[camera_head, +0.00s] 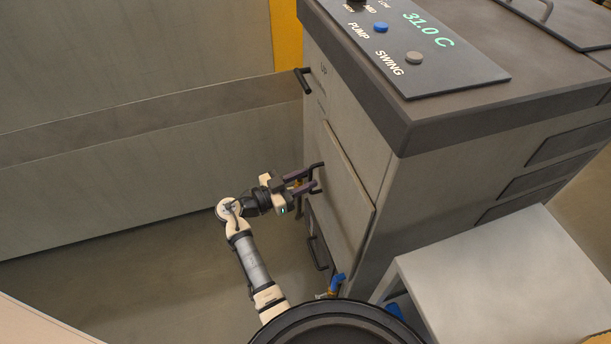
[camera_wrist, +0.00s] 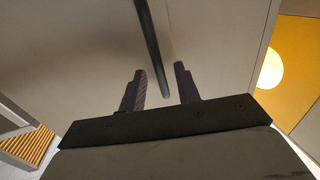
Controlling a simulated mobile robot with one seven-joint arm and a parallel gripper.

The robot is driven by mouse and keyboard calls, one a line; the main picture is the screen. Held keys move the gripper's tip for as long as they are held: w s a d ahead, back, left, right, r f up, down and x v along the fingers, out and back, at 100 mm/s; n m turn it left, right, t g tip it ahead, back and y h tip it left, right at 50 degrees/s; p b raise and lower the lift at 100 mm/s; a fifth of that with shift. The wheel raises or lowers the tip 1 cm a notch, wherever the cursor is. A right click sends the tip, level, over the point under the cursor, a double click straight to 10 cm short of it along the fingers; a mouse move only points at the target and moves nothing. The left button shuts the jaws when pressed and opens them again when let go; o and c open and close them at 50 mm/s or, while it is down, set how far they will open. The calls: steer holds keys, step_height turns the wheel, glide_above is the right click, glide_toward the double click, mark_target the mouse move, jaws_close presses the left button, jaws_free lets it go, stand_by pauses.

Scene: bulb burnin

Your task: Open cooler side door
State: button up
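The cooler (camera_head: 362,120) is a tall grey cabinet with a dark top. Its side door (camera_head: 348,185) is a flat grey panel that stands slightly proud of the side; I cannot tell whether it is ajar. A black bar handle (camera_head: 319,168) sits near the door's left edge. My gripper (camera_head: 311,178) is at this handle, reaching in from the left. In the wrist view, the dark handle (camera_wrist: 150,40) runs down between the two fingers of my gripper (camera_wrist: 161,76). The fingers are apart, with visible gaps to the bar.
A control panel (camera_head: 435,72) on top reads 31.0 C. Another black handle (camera_head: 302,80) is above the door and one (camera_head: 318,254) below it. A blue valve (camera_head: 337,283) is low on the side. A pale table (camera_head: 500,275) stands at right. Floor at left is clear.

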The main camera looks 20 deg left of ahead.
steer(key=shift+w+d, duration=0.3)
steer(key=shift+c, duration=0.2)
jaws_close()
steer(key=shift+a+f, duration=0.1)
steer(key=shift+a, duration=0.05)
